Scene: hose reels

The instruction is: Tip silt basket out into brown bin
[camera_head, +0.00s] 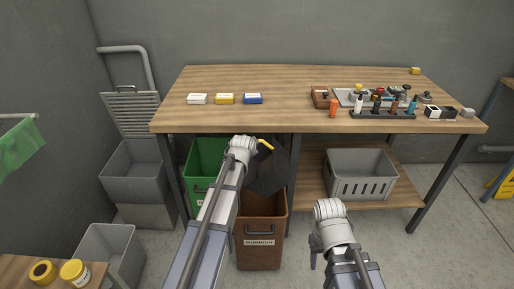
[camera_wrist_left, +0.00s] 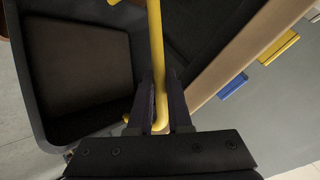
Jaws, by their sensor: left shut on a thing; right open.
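The dark silt basket (camera_head: 268,174) hangs tilted above the brown bin (camera_head: 260,242), which is labelled RUBBISH. My left gripper (camera_head: 257,143) is shut on the basket's yellow handle (camera_head: 265,144). In the left wrist view the yellow handle (camera_wrist_left: 157,70) runs between the closed fingers. A dark open container with a dark brown inner face fills the left of that view; I cannot tell whether silt is in it. The bin's inside is mostly hidden by the basket and my left arm. My right gripper (camera_head: 314,256) is open and empty, low in front of the bench.
The wooden workbench (camera_head: 230,112) stands behind, with small boxes and tools on top. A green bin (camera_head: 205,160) is left of the brown bin. A grey crate (camera_head: 360,175) sits on the lower shelf. Grey tubs stand at the left.

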